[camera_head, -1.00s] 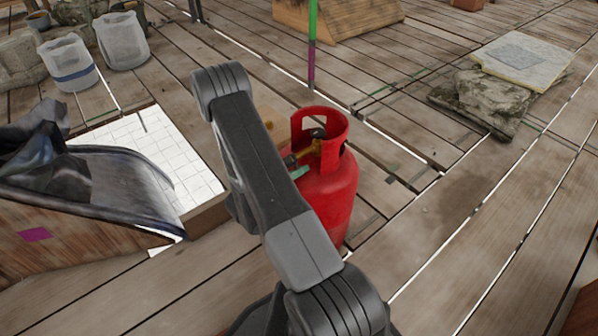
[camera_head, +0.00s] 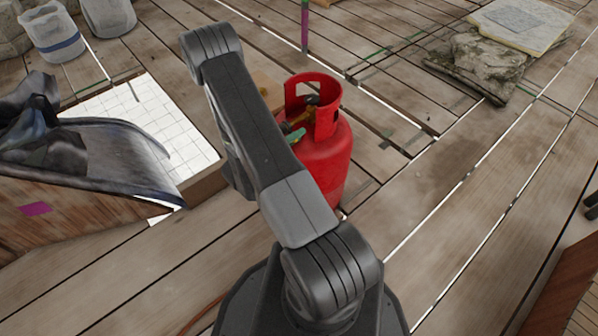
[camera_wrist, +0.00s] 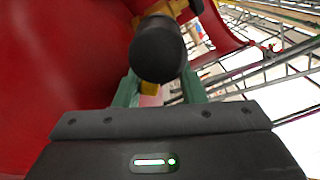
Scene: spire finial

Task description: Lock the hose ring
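A red gas cylinder (camera_head: 325,160) stands upright on the planks, with a brass valve and a dark fitting (camera_head: 309,108) inside its cut-out collar. In the wrist view the fitting's black rounded end (camera_wrist: 158,48) is close in front of the camera, with yellow brass (camera_wrist: 150,93) behind and below it. My gripper (camera_wrist: 160,92) has its green fingers apart, one on each side of the brass and black parts; contact is unclear. In the head view my arm hides most of the gripper, and only a green finger (camera_head: 296,136) shows by the collar. I cannot make out a separate hose ring.
White tiles (camera_head: 150,125) and a dark draped sheet (camera_head: 100,165) lie left of my arm. Stones with a slab (camera_head: 490,55) lie at the upper right. Pale buckets (camera_head: 55,32) stand at the upper left. The planks right of the cylinder are mostly clear.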

